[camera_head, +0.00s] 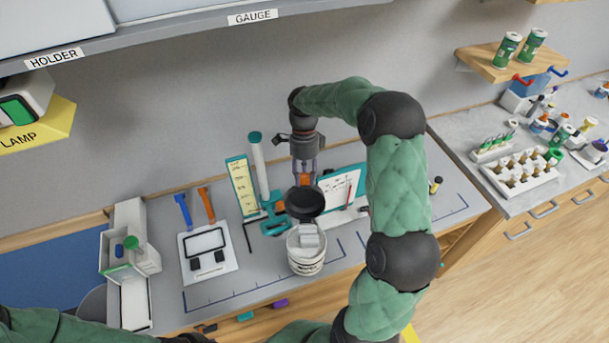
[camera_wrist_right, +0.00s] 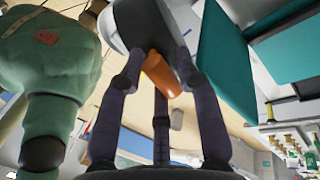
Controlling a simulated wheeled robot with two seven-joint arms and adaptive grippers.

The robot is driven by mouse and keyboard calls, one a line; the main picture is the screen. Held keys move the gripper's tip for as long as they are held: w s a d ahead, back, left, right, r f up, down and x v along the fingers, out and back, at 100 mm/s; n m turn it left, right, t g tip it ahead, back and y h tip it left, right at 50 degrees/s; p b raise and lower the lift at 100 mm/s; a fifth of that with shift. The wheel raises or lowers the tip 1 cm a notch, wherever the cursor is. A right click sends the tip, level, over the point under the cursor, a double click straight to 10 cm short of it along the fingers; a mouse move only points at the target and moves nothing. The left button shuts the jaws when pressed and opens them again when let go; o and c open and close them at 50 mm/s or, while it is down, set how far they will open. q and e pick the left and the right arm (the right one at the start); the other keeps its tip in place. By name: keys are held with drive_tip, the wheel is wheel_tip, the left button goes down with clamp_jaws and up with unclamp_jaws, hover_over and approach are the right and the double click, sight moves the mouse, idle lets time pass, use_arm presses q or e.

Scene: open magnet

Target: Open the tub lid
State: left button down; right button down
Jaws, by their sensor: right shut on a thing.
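The tub (camera_head: 305,262) is a pale round container on the grey bench, with a grey block (camera_head: 310,237) showing at its mouth. Its black round lid (camera_head: 304,202) is tilted up at the far side above the mouth; I cannot tell whether it still touches the rim. My right gripper (camera_head: 305,177) comes down from above and is shut on the lid's orange handle (camera_head: 304,181). In the right wrist view the orange handle (camera_wrist_right: 163,75) lies between the fingers (camera_wrist_right: 148,45).
A teal-framed white board (camera_head: 341,188) stands right behind the tub. A yellow-green card (camera_head: 241,185) and a white cylinder (camera_head: 258,165) stand to the left. A white tray (camera_head: 208,255) and a white box (camera_head: 130,252) are farther left. The bench front is clear beside the tub.

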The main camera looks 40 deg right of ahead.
drive_tip(key=shift+s+a+r+t+h+b, duration=0.2)
drive_tip(key=shift+s+a+t+h+b, duration=0.1)
drive_tip(key=shift+s+a+t+b, duration=0.25)
drive_tip(key=shift+s+a+r+t+h+b, duration=0.2)
drive_tip(key=shift+s+a+t+h+b, duration=0.1)
drive_tip(key=shift+s+b, duration=0.3)
drive_tip(key=shift+s+a+r, duration=0.3)
drive_tip(key=shift+s+a, duration=0.1)
drive_tip(key=shift+s, duration=0.15)
drive_tip(key=shift+w+d, duration=0.1)
drive_tip(key=shift+w, duration=0.05)
drive_tip(key=c, duration=1)
unclamp_jaws()
drive_tip(key=shift+o, duration=0.2)
wheel_tip(320, 180, up, 12)
drive_tip(key=w, duration=0.1)
drive_tip(key=shift+d, duration=0.4)
